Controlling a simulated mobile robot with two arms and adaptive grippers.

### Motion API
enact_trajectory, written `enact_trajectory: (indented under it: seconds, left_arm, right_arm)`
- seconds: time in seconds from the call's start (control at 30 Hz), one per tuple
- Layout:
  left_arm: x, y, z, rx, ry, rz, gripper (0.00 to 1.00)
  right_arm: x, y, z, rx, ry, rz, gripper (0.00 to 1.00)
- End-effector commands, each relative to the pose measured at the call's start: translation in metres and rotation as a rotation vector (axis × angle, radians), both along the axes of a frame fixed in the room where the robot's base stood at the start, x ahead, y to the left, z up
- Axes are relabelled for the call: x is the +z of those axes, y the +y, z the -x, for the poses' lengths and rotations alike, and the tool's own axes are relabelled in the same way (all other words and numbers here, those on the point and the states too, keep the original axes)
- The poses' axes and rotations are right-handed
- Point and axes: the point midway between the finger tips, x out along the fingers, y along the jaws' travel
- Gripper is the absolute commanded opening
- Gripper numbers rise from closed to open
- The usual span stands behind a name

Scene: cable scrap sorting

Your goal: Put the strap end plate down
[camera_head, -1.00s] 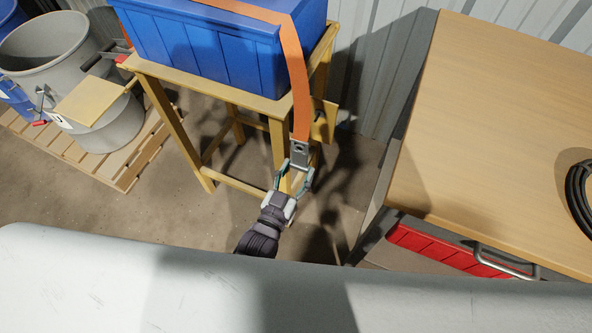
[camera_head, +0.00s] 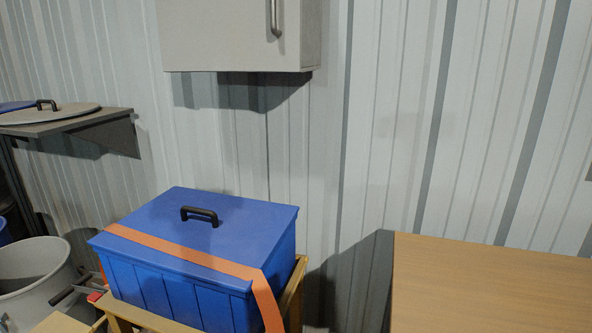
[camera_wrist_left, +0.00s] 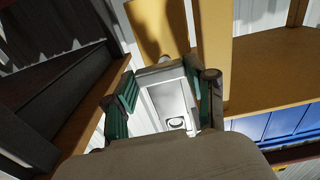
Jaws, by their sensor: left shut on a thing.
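The strap end plate (camera_wrist_left: 165,97) is a pale metal plate with a round hole near one end. In the left wrist view it sits between the green-padded fingers of my left gripper (camera_wrist_left: 168,92), which is shut on it. The orange strap (camera_head: 185,251) lies across the lid of the blue box (camera_head: 215,226) and hangs down its front right side, out of the bottom of the head view. Neither gripper shows in the head view. The right gripper is not in view.
The blue box, with a black lid handle (camera_head: 199,214), stands on a yellow wooden stand (camera_head: 292,293). A wooden tabletop (camera_head: 490,285) is at the right. A grey drum (camera_head: 30,272) is at the left. A wall cabinet (camera_head: 235,35) hangs above the box.

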Motion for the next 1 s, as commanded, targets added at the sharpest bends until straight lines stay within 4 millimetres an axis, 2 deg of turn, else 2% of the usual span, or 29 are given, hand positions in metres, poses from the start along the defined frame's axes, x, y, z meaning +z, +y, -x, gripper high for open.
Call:
enact_trajectory:
  seconds: [0.03, 0.07, 0.13, 0.27, 0.6, 0.7, 0.8, 1.0]
  left_arm:
    - [0.024, 0.0, 0.0, 0.0, -0.002, 0.001, 0.28]
    - [0.031, 0.0, 0.0, 0.0, -0.002, 0.001, 0.28]
    - [0.045, 0.011, 0.004, 0.03, -0.003, 0.01, 0.28]
    - [0.086, 0.035, 0.013, 0.086, -0.001, 0.021, 0.28]
    - [0.22, 0.116, 0.053, 0.252, 0.001, 0.017, 0.28]
    - [0.246, 0.132, 0.063, 0.282, 0.001, 0.009, 0.28]
    - [0.262, 0.141, 0.069, 0.299, 0.001, 0.004, 0.28]
    - [0.27, 0.146, 0.072, 0.309, -0.001, 0.0, 0.28]
  right_arm:
    - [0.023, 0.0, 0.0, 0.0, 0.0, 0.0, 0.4]
    - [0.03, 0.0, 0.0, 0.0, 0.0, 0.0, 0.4]
    - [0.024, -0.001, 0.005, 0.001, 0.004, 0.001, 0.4]
    - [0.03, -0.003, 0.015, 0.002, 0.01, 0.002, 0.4]
    - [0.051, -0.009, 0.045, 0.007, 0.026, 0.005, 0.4]
    - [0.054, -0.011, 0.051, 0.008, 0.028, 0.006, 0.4]
    - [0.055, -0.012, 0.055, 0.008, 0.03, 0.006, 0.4]
    - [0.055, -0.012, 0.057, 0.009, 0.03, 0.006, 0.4]
